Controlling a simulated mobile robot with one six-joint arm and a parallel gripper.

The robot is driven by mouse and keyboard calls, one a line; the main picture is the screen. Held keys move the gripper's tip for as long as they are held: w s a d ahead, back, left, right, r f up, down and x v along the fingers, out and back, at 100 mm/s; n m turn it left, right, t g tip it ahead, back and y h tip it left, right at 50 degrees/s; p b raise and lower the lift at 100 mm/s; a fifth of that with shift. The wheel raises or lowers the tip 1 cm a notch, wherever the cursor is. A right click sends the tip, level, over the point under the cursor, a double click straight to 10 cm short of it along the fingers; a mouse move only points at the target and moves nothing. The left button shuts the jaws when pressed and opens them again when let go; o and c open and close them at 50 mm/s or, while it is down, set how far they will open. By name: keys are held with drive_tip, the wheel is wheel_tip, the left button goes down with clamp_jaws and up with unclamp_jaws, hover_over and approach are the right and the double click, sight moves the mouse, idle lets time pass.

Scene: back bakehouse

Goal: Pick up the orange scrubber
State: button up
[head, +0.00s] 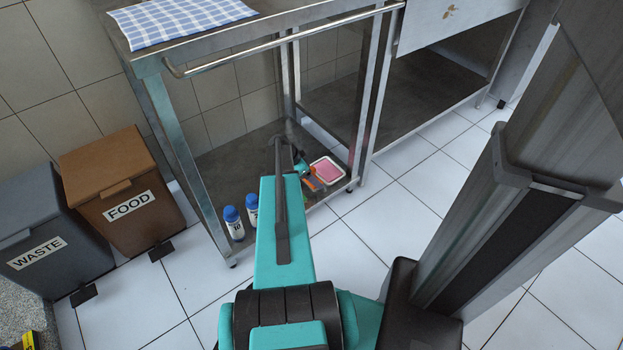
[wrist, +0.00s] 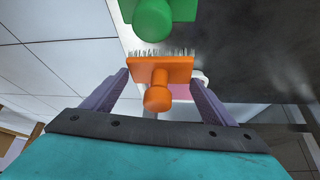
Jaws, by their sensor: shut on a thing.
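The orange scrubber (wrist: 176,70) is a flat orange block with a round knob and a row of bristles along its far edge. In the wrist view it sits between the two purple-grey fingers of my gripper (wrist: 160,82), which is shut on it. In the head view my gripper is mostly hidden behind my own arm, over the lower shelf of the steel table. A small patch of orange (head: 311,184) shows beside the arm there. I cannot tell whether the scrubber still touches the shelf.
A green knobbed thing (wrist: 155,15) is just beyond the scrubber. A white tray with a pink inside (head: 327,170) is close to the right. Blue-capped bottles (head: 233,222) stand left of my arm. Table legs (head: 362,110) and a rail (head: 290,38) frame the lower shelf (head: 222,165).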

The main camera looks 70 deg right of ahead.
sight(312, 169)
drive_tip(key=shift+r+p, duration=0.7)
drive_tip(key=shift+r, duration=2.4)
drive_tip(key=shift+s, duration=0.1)
drive_tip(key=shift+c, duration=0.2)
